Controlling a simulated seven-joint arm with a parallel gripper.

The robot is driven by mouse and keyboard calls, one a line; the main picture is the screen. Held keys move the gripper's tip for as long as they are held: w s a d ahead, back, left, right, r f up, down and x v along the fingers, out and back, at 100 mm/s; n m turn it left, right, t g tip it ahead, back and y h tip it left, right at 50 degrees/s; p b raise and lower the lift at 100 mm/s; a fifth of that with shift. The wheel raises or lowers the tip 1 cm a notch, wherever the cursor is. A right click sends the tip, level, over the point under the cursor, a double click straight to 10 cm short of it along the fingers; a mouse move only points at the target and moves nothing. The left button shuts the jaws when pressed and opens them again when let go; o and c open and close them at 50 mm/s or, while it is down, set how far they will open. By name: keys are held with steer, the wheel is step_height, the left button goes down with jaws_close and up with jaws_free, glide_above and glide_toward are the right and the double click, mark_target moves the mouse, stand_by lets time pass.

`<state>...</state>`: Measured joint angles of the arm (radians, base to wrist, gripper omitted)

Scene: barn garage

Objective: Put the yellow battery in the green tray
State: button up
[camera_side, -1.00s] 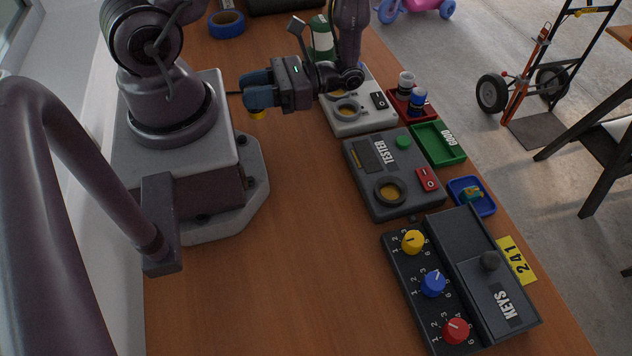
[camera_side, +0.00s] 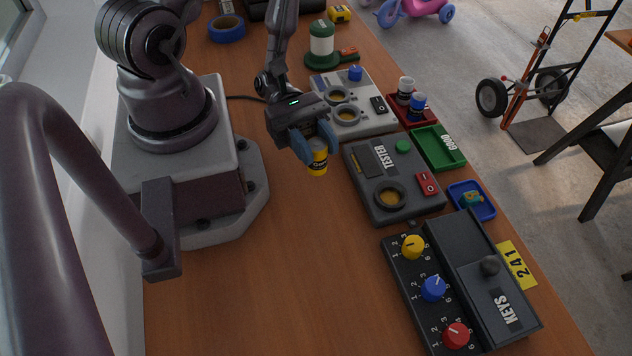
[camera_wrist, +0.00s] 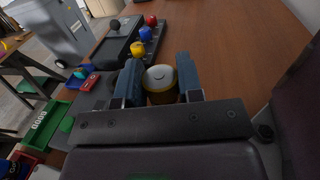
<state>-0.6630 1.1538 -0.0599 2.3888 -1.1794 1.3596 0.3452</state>
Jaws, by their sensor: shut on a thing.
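The yellow battery (camera_side: 317,162) is held upright between the blue fingers of my gripper (camera_side: 314,148). In the wrist view the battery (camera_wrist: 159,82) shows its pale top end between the fingers (camera_wrist: 157,84). My gripper is shut on it, above the wooden bench and just left of the black tester in the side view. The green tray (camera_side: 459,159), marked GOOD, lies to the right beyond the tester and its visible floor is empty. It also shows at the left of the wrist view (camera_wrist: 62,113).
The black tester (camera_side: 363,205) with its round well lies between my gripper and the green tray. A red tray (camera_side: 430,117) holds a white and a blue battery. A blue tray (camera_side: 487,211) holds a small item. A keys box (camera_side: 505,290) with coloured knobs stands in front.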

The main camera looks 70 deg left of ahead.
steer(key=shift+f, duration=3.4)
steer(key=shift+f, duration=0.15)
steer(key=o, duration=1.1)
steer(key=shift+c, duration=0.2)
